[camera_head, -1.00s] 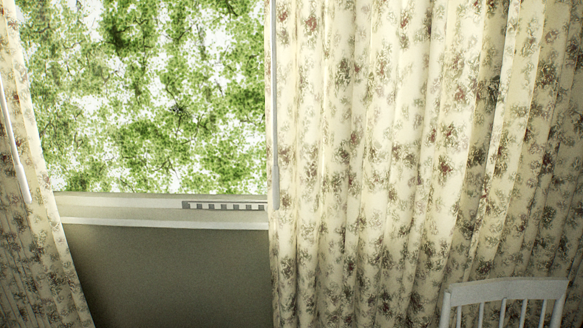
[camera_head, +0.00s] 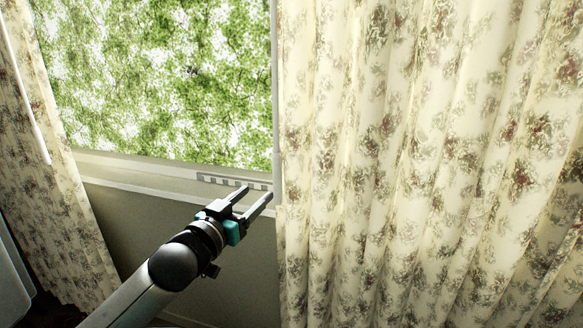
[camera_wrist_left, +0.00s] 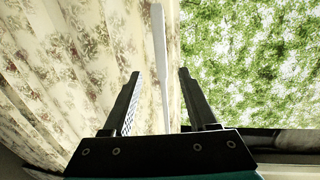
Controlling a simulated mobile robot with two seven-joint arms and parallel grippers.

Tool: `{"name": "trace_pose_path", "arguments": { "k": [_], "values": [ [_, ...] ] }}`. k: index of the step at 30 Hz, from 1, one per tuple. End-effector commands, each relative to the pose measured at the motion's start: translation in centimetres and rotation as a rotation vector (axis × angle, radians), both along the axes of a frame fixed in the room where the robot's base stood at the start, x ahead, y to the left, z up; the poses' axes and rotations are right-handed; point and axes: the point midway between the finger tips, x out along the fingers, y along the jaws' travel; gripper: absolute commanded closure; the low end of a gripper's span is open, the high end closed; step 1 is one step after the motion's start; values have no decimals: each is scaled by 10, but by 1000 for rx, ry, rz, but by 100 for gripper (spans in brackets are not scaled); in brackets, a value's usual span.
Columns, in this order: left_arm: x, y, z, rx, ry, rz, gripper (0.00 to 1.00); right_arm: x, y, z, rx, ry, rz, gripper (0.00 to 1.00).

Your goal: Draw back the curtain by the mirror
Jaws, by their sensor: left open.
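A cream floral curtain (camera_head: 400,150) hangs on the right of the window, with a white wand (camera_head: 275,90) at its left edge. A second floral curtain (camera_head: 55,200), gathered narrow, hangs on the left with its own white wand (camera_head: 25,85). My left gripper (camera_head: 257,191) is open and empty, below the window, fingertips near the lower end of the right curtain's wand. In the left wrist view that wand (camera_wrist_left: 160,60) appears between the open fingers (camera_wrist_left: 158,72); contact cannot be told. No mirror can be made out. My right gripper is out of view.
The window (camera_head: 150,80) shows green foliage. Its sill (camera_head: 140,175) with a slotted vent (camera_head: 215,180) runs just behind my gripper. A pale grey panel (camera_head: 10,285) with a dark edge stands at the lower left.

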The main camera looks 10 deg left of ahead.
Motion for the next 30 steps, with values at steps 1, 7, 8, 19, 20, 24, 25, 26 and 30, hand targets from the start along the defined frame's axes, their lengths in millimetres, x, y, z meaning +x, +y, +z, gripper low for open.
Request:
{"name": "trace_pose_path", "arguments": {
  "k": [1, 7, 8, 19, 20, 24, 25, 26, 30],
  "values": [
    [4, -1, -1, -1, 1, 1, 42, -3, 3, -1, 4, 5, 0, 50],
    [27, -5, -1, -1, -1, 1, 42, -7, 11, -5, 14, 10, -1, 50],
    [31, -6, -1, -1, -1, 1, 42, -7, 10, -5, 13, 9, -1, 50],
    [78, -15, -1, 0, 0, 1, 42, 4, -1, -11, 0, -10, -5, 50],
    [82, -16, -2, 0, 1, 2, 42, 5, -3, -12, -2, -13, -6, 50],
    [100, -19, -1, 1, 0, 1, 42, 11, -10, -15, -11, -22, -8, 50],
    [104, -20, -2, 0, 1, 1, 42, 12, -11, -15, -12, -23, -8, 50],
    [107, -20, -2, -1, 1, 2, 42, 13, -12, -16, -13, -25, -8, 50],
    [123, -24, -1, 0, 0, 1, 42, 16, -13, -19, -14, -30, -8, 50]
  ]
}}
